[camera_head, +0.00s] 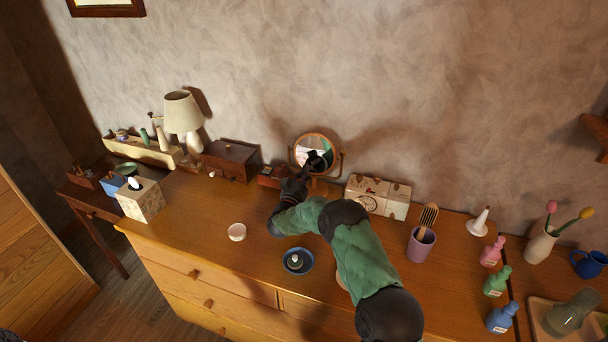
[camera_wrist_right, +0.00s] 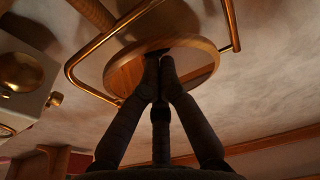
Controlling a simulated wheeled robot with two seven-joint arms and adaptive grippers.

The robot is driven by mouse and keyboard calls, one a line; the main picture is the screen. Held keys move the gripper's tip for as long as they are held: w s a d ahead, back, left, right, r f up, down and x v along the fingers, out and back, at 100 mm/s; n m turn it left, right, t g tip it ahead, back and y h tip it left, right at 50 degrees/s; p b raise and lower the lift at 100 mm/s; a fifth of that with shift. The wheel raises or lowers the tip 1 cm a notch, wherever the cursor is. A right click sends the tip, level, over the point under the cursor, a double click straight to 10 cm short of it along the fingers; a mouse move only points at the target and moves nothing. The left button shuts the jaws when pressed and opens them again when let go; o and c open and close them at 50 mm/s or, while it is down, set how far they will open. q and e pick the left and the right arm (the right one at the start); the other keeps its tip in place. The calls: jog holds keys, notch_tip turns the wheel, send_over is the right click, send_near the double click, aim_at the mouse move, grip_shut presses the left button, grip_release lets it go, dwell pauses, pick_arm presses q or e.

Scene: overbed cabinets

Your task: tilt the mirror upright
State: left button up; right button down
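The round mirror (camera_head: 303,153) has a wooden rim and sits in a brass stand at the back of the dresser, against the wall. Its glass reflects green and dark parts of my arm. In the right wrist view the mirror (camera_wrist_right: 122,75) shows from close up inside its brass bracket; its exact tilt is hard to tell. My right gripper (camera_head: 304,174) is in front of the mirror's lower part. In the wrist view its fingers (camera_wrist_right: 158,62) are together, with their tips at the mirror's face; nothing shows held between them. My left gripper is not in view.
A small wooden box (camera_head: 271,176) stands left of the mirror, and a patterned box with a dial (camera_head: 378,196) stands right.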

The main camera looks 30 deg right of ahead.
jog(key=shift+w+d+f, duration=0.1)
jog(key=shift+d+f, duration=0.05)
jog(key=shift+f, duration=0.05)
jog(key=shift+r, duration=0.15)
dwell(0.5)
